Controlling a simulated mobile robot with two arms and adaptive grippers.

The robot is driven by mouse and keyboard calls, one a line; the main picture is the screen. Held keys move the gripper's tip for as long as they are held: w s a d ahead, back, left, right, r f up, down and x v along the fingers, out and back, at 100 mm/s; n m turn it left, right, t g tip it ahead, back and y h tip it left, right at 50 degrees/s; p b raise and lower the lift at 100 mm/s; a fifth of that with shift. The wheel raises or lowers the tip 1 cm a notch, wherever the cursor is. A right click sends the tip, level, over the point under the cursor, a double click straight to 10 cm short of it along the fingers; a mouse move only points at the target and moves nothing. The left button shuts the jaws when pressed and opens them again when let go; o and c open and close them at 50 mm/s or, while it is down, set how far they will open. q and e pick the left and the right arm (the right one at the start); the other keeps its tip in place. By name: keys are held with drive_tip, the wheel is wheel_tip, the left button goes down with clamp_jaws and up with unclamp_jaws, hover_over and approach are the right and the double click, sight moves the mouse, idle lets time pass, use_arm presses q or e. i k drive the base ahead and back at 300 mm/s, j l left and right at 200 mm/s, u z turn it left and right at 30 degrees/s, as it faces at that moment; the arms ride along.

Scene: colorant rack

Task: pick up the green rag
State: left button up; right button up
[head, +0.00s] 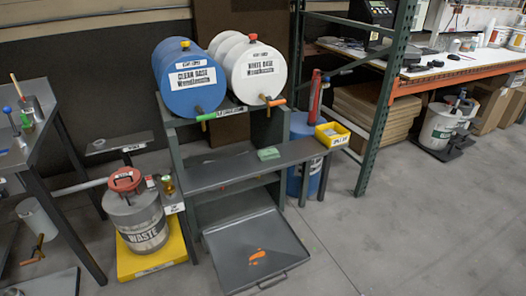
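The green rag (268,154) appears as a small folded, light-green pad lying on the narrow grey shelf (225,172) in front of the drum rack. It sits near the middle of the shelf, with clear surface to its left. Nothing touches it in the head view. Neither of my grippers is in view.
A blue drum (190,80) and a white drum (258,72) lie above the shelf, their taps projecting forward. A yellow bin (332,135) sits at the shelf's right end. Below is a grey tray (285,262) with an orange spill.

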sight(266, 155)
drive_tip(key=i+l+u, duration=0.25)
drive_tip(key=u, duration=0.25)
drive_tip(key=i+l+u, duration=0.25)
drive_tip(key=u, duration=0.2)
drive_tip(key=l, duration=0.1)
